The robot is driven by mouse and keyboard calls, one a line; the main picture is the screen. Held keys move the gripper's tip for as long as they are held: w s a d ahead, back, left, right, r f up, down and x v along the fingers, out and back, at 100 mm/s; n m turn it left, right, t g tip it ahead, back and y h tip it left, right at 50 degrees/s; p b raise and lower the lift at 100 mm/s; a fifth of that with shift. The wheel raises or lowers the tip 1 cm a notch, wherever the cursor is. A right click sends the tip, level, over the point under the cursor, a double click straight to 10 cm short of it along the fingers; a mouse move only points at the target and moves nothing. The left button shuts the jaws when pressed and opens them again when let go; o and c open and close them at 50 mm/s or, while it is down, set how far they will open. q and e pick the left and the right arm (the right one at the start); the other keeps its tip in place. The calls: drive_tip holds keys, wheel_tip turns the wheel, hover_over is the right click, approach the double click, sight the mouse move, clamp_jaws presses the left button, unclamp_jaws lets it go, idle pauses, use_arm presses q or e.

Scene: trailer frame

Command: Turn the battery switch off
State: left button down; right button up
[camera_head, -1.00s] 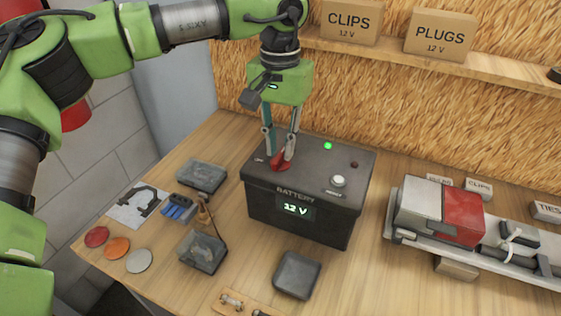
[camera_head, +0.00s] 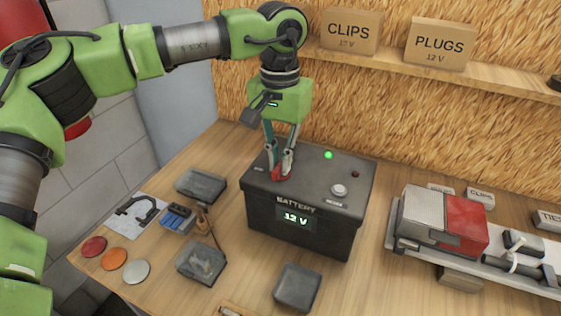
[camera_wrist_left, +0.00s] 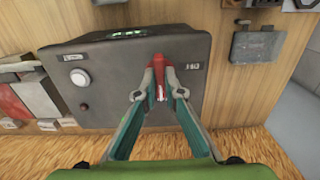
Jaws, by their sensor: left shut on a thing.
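The battery box (camera_head: 318,240) is dark grey and stands on the wooden bench, with a lit "12 V" display on its front. Its red switch (camera_head: 281,174) is on the left part of the top. My left gripper (camera_head: 280,166) points down from above and is shut on the red switch. In the left wrist view, both fingertips (camera_wrist_left: 161,96) close around the red switch handle (camera_wrist_left: 158,66), which partly hides between them. A green light (camera_head: 328,155) glows on the top, beside a small dark red light (camera_head: 355,174) and a white round button (camera_head: 339,190). My right gripper is not in view.
Dark trays (camera_head: 202,185), a blue clip item (camera_head: 176,218) and coloured discs (camera_head: 114,258) lie left of the battery. A dark square lid (camera_head: 297,286) lies in front. A red and grey unit (camera_head: 439,219) stands right. A shelf with boxes (camera_head: 441,45) is behind.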

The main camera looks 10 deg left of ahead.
use_arm(q)
drive_tip(key=shift+f+n, duration=0.1)
drive_tip(key=shift+n, duration=1)
drive_tip(key=n, duration=0.3)
drive_tip(key=shift+b, duration=0.4)
drive_tip(key=n, duration=0.3)
drive_tip(key=shift+n+b, duration=0.35)
drive_tip(key=shift+n, duration=0.75)
